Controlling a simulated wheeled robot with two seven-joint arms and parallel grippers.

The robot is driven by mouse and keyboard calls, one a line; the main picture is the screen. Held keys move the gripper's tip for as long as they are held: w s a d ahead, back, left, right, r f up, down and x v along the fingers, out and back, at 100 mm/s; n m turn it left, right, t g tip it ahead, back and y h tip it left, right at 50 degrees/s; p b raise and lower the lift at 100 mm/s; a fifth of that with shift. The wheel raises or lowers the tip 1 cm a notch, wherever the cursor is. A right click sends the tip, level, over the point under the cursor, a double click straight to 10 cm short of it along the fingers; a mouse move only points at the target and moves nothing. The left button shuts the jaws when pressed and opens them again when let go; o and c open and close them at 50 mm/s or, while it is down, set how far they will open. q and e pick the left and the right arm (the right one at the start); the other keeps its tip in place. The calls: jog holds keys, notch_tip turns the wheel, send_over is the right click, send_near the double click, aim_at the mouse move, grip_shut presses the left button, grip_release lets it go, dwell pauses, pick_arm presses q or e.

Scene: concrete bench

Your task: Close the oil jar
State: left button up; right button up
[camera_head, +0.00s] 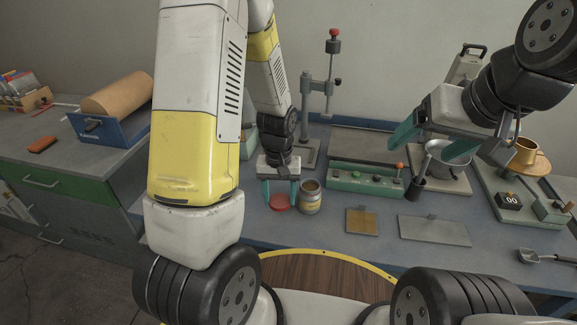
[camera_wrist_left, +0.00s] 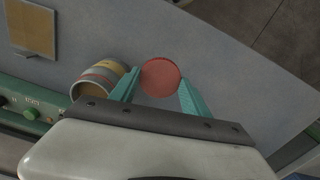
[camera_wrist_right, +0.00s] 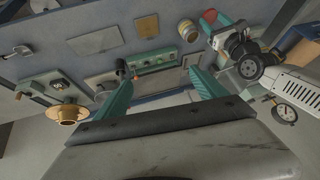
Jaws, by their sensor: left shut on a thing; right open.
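The jar (camera_head: 310,199) stands upright on the bench, tan with coloured bands and a brown open-looking top; it also shows in the left wrist view (camera_wrist_left: 103,76). A round red lid (camera_head: 280,204) is between the fingertips of my left gripper (camera_head: 280,190), just left of the jar. In the left wrist view the teal fingers (camera_wrist_left: 160,88) hold the lid (camera_wrist_left: 160,77) by its edges, apart from the jar's mouth. Whether the lid touches the bench is unclear. My right gripper (camera_head: 433,143) is open and empty above the bench at right; its fingers spread in the right wrist view (camera_wrist_right: 163,91).
A green control box (camera_head: 365,182) stands behind and right of the jar. A tan square plate (camera_head: 362,221) and a grey plate (camera_head: 434,230) lie in front. A metal bowl (camera_head: 447,165) is below my right gripper. A press stand (camera_head: 325,100) rises behind.

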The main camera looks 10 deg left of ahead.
pick_arm(q)
jog(key=shift+s+d+r, duration=0.1)
jog(key=shift+s+d, duration=0.1)
jog(key=shift+s, duration=0.65)
jog(key=shift+s+d+r, duration=0.1)
jog(key=shift+s+d, duration=0.05)
jog(key=shift+s, duration=0.7)
jog(key=shift+m, duration=0.8)
jog(key=w, duration=0.3)
jog(key=w+a+r, duration=0.1)
jog(key=w, duration=0.3)
jog(key=w+a, duration=0.1)
jog(key=w, duration=0.2)
jog(key=shift+w+a+r, duration=0.15)
jog(key=shift+a+r, duration=0.05)
